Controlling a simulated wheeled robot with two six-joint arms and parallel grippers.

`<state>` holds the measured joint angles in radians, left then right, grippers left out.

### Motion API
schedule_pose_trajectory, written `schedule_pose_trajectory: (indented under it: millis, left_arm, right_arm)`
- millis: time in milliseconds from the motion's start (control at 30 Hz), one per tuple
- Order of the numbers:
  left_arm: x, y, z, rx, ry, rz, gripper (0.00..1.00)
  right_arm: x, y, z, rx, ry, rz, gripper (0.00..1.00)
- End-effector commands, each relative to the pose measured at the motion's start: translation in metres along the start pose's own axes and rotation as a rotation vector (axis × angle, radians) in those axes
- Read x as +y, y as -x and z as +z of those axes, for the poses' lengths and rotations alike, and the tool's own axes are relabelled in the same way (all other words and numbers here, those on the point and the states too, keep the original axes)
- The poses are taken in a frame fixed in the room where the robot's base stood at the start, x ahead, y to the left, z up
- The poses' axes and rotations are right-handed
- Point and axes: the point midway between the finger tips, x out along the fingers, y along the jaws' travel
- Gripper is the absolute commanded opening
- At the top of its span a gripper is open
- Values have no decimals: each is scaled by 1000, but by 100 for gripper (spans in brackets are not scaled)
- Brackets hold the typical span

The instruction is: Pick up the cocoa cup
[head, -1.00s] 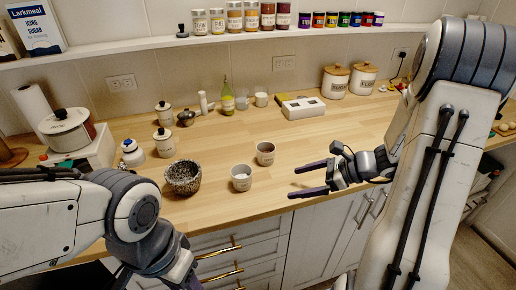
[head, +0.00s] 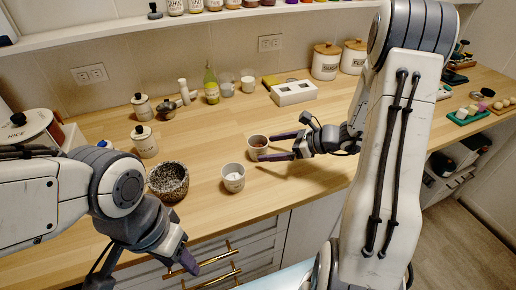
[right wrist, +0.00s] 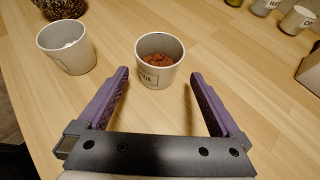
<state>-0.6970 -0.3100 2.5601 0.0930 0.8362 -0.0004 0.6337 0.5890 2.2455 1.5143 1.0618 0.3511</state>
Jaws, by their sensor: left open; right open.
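The cocoa cup (head: 257,146) is a small pale cup upright on the wooden counter. In the right wrist view the cocoa cup (right wrist: 158,72) holds brown powder and has a partly visible label. My right gripper (head: 268,148) is open and empty, level with the counter, its purple fingertips pointing at the cup. In the right wrist view the cup stands just beyond the fingertips, centred between them and not enclosed. My left gripper (head: 186,262) is open, low in front of the counter's drawers, far from the cup; its fingers overlap in the picture.
Another pale cup (head: 233,178) with white contents stands just left of the cocoa cup. A dark speckled mortar (head: 168,181) is further left. A white box (head: 293,92), jars and a green bottle (head: 211,84) stand behind.

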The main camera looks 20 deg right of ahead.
Motion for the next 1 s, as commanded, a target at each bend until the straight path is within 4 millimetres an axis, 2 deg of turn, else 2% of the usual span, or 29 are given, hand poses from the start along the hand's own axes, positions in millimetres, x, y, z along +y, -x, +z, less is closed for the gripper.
schedule_pose_trajectory:
  millis: [200, 300, 567, 600, 667, 800, 1000]
  left_arm:
    - [0, 7, 0, 0, 0, 0, 50]
    - [0, 7, 0, 0, 0, 0, 50]
    - [0, 7, 0, 0, 0, 0, 50]
    - [0, 7, 0, 0, 0, 0, 50]
    - [0, 7, 0, 0, 0, 0, 50]
    - [0, 7, 0, 0, 0, 0, 50]
    - [0, 7, 0, 0, 0, 0, 50]
  right_arm:
    - [3, -32, 2, 0, -1, 4, 100]
    - [2, -42, 1, 1, -1, 1, 100]
    - [1, -45, 0, 0, -1, -3, 100]
    - [1, -45, 0, 0, -1, -3, 92]
    - [1, -45, 0, 0, -1, -3, 69]
    - [1, -44, 0, 0, -1, -3, 16]
    - [1, -44, 0, -1, -1, -3, 14]
